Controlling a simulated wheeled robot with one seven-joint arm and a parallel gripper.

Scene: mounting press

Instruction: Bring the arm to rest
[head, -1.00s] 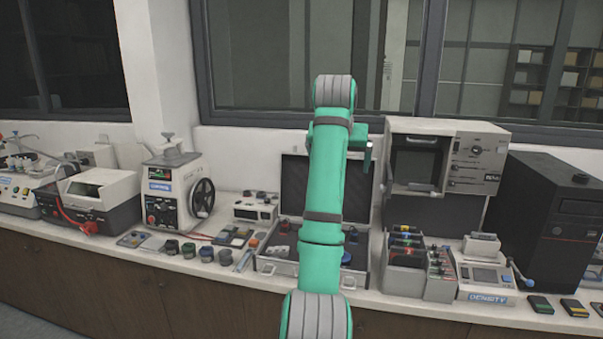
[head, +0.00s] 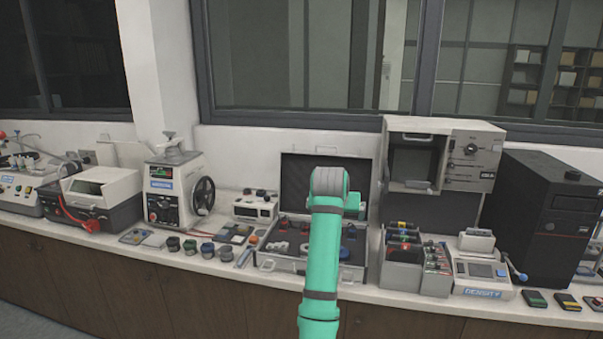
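My green arm (head: 322,255) rises from the bottom of the head view, with its grey-banded elbow joint (head: 329,181) in front of the open case. The part of the arm beyond the elbow is mostly hidden behind it; only a small green piece shows to the right of the joint. My gripper's fingers do not show, so I cannot see whether they hold anything. The mounting press (head: 172,190), a beige machine with a black handwheel, stands on the counter left of the arm.
An open metal case (head: 290,268) with small items stands behind my arm. Several small jars (head: 190,247) stand left of it. Right are a beige cabinet (head: 468,160), grey bins (head: 400,280), a scale (head: 482,270) and a black tower (head: 550,200). The floor at lower left is clear.

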